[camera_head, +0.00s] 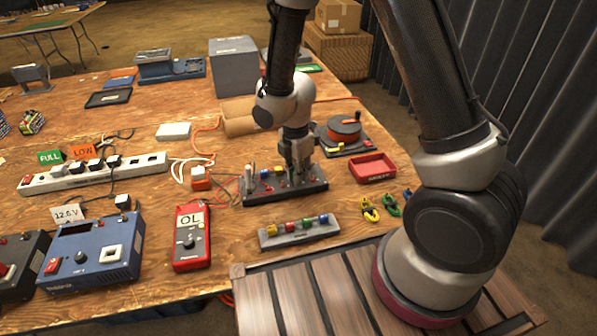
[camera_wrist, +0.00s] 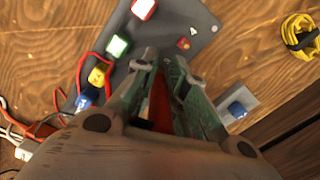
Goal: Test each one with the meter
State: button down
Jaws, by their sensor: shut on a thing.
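My gripper (camera_head: 298,172) is low over the dark test board (camera_head: 262,198). Its fingers are closed on a red piece (camera_wrist: 159,102), mostly hidden by the fingers. Whether the piece touches the board I cannot tell. In the wrist view the board carries red, green, yellow and blue capped parts beside the fingers, such as a green one (camera_wrist: 118,45). The red meter (camera_head: 191,236) lies left of the board and reads "OL". A grey holder (camera_head: 299,238) with several coloured pieces sits in front of the board; a blue piece (camera_wrist: 237,110) shows in the wrist view.
A white power strip (camera_head: 95,175), a blue bench unit (camera_head: 90,252) and orange and white cables lie to the left. A red tray (camera_head: 373,169), a cable reel (camera_head: 343,131) and small coiled leads (camera_head: 368,208) are to the right. A grey box (camera_head: 234,67) stands behind.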

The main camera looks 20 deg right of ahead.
jog(key=shift+f, duration=0.1)
jog(key=c, duration=1.4)
grip_release()
jog(key=shift+o, duration=0.6)
jog(key=shift+o, duration=1.1)
jog(key=shift+r, duration=3.75)
